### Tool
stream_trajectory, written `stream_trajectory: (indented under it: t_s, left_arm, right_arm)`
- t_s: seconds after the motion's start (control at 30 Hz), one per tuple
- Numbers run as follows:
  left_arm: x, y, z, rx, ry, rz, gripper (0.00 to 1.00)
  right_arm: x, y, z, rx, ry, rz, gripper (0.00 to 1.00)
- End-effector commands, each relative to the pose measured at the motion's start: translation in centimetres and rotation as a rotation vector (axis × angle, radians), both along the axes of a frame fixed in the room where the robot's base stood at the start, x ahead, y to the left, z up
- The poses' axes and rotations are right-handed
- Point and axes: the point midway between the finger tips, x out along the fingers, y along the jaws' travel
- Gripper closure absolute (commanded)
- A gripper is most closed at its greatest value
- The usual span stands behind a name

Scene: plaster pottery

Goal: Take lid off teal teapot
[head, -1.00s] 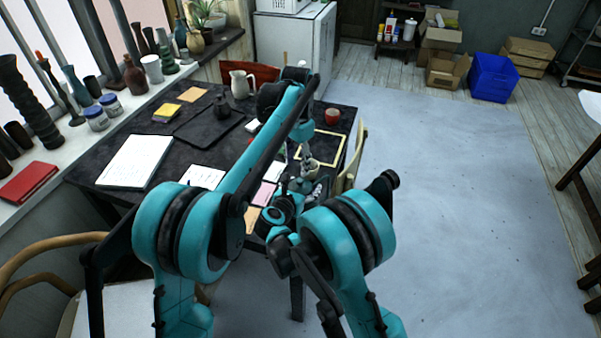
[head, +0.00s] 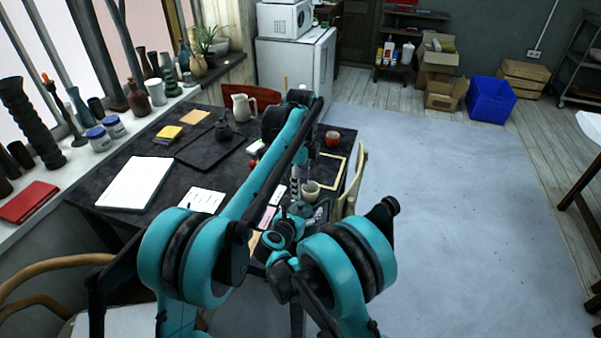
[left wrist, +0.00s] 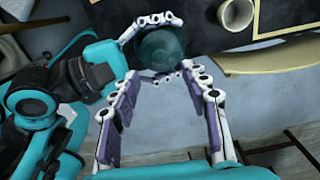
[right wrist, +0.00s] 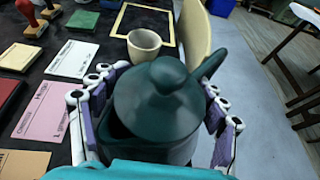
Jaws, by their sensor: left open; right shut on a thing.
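The teal teapot (right wrist: 150,145) is between the fingers of my right gripper (right wrist: 158,85), which is shut on its body. Its round lid (right wrist: 158,97), with a knob on top, sits on the pot in the right wrist view. In the left wrist view the lid (left wrist: 160,50) shows dark and round, with the right gripper's fingers on either side. My left gripper (left wrist: 166,84) is open and empty, its fingers pointing toward the teapot and apart from the lid. In the head view the teapot (head: 300,209) is small and partly hidden by my arms.
A cream cup (right wrist: 144,44) stands just beyond the teapot, near a yellow frame (right wrist: 146,14). Cards (right wrist: 73,60) and stamps lie to the left on the dark table (head: 105,180). A wooden chair (head: 355,180) stands at the table's right edge. A red cup (head: 332,139) is farther back.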

Motion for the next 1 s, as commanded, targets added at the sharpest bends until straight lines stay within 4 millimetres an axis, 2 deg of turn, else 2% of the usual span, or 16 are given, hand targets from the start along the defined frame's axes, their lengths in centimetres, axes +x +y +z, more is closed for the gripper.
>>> stream_trajectory:
  t_s: [0.1, 0.33, 0.5, 0.77, 0.8, 0.93, 0.97, 1.0]
  left_arm:
    - [0.0, 0.0, -2.5, 0.0, 0.0, 0.001, 0.54]
    - [0.0, 0.0, -5.8, 0.0, 0.0, 0.002, 0.54]
    - [0.0, 0.0, -6.9, 0.0, 0.0, 0.002, 0.54]
    - [0.0, 0.0, -7.0, 0.0, 0.0, 0.002, 0.54]
    - [0.0, 0.0, -7.0, 0.0, 0.0, 0.002, 0.59]
    - [0.0, 0.0, -7.0, 0.0, 0.0, 0.002, 0.94]
    - [0.0, 0.0, -7.0, 0.0, 0.0, 0.002, 1.0]
    - [0.0, 0.0, -7.0, 0.0, 0.0, 0.002, 1.0]
  right_arm:
    - [0.0, 0.0, -0.1, 0.0, 0.002, -0.001, 0.79]
    - [0.0, 0.0, -0.1, 0.0, 0.002, -0.001, 0.79]
    - [0.0, 0.0, -0.1, 0.0, 0.002, -0.001, 0.79]
    - [0.0, 0.0, -0.1, 0.0, 0.002, -0.001, 0.79]
    - [0.0, 0.0, -0.1, 0.0, 0.002, -0.001, 0.79]
    - [-0.1, 0.0, -0.1, 0.0, 0.002, -0.001, 0.79]
    - [-0.1, 0.0, -0.1, 0.0, 0.002, -0.001, 0.79]
    - [-0.1, 0.0, -0.1, 0.0, 0.002, -0.001, 0.79]
